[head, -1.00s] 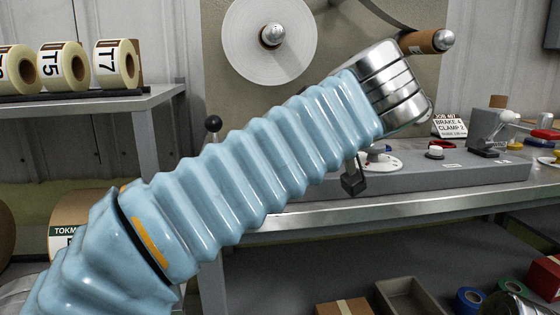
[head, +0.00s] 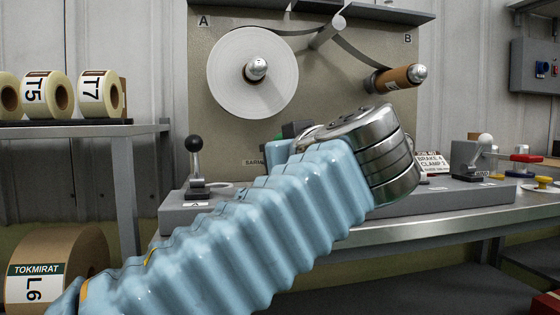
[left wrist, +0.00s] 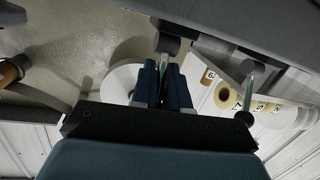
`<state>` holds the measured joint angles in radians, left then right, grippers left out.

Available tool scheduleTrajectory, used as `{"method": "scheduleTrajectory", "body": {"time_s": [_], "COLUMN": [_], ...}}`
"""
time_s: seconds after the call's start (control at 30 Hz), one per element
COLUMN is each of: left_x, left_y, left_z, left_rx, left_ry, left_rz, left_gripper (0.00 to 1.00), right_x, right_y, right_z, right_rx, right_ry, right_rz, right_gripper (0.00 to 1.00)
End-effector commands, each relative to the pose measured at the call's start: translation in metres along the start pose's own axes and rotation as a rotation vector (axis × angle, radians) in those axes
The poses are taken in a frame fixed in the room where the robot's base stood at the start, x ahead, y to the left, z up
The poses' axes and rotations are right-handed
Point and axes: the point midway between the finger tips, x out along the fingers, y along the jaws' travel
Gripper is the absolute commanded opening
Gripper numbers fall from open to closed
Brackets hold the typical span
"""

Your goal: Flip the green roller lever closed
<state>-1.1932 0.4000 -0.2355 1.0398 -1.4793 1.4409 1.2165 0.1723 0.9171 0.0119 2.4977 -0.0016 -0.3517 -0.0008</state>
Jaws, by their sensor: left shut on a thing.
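A small green and black part (head: 290,130), which looks like the green roller lever, shows just above my arm in the head view; most of it is hidden. In the left wrist view my left gripper (left wrist: 165,72) has its dark fingers close together around a thin pale rod (left wrist: 164,60). The rod runs to a dark round mount (left wrist: 167,42) on the bench, and looks like the stem of the green roller lever. The fingers hide its end. In the head view my forearm hides the left fingers. My right gripper is not in view.
A black-knobbed lever (head: 195,146) stands upright on the grey bench console (head: 178,215), left of my arm; its knob is also in the left wrist view (left wrist: 245,118). A white reel (head: 225,75) hangs on the panel behind. A white-knobbed lever (head: 485,140) stands at right.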

Motion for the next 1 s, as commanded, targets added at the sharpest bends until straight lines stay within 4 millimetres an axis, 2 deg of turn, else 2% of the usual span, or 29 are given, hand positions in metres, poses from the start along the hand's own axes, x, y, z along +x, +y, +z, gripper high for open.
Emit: {"method": "scheduleTrajectory", "body": {"time_s": [0.03, 0.07, 0.2, 0.47, 0.57, 0.67, 1.0], "left_x": [0.0, 0.0, 0.0, 0.0, -0.006, -0.021, -0.102], "left_y": [-0.002, -0.002, -0.001, -0.001, 0.0, 0.001, 0.0], "left_z": [-0.005, -0.005, -0.004, -0.002, -0.002, -0.002, -0.003], "left_rx": [-0.006, -0.006, -0.004, -0.002, -0.002, -0.002, -0.002], "left_ry": [0.009, 0.009, 0.006, 0.003, 0.003, 0.003, 0.004], "left_rz": [0.001, 0.001, 0.001, 0.001, 0.002, 0.005, 0.004], "left_gripper": [0.0, 0.19, 0.4, 0.4, 0.4, 0.4, 0.4], "right_x": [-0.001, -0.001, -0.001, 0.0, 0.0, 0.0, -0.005], "right_y": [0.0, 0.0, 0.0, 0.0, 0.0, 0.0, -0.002], "right_z": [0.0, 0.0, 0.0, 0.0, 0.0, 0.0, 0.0], "right_rx": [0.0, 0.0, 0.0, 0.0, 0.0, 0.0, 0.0], "right_ry": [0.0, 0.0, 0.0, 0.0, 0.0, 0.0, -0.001], "right_rz": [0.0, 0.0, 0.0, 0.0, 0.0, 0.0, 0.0], "right_gripper": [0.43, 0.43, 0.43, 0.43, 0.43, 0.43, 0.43]}}
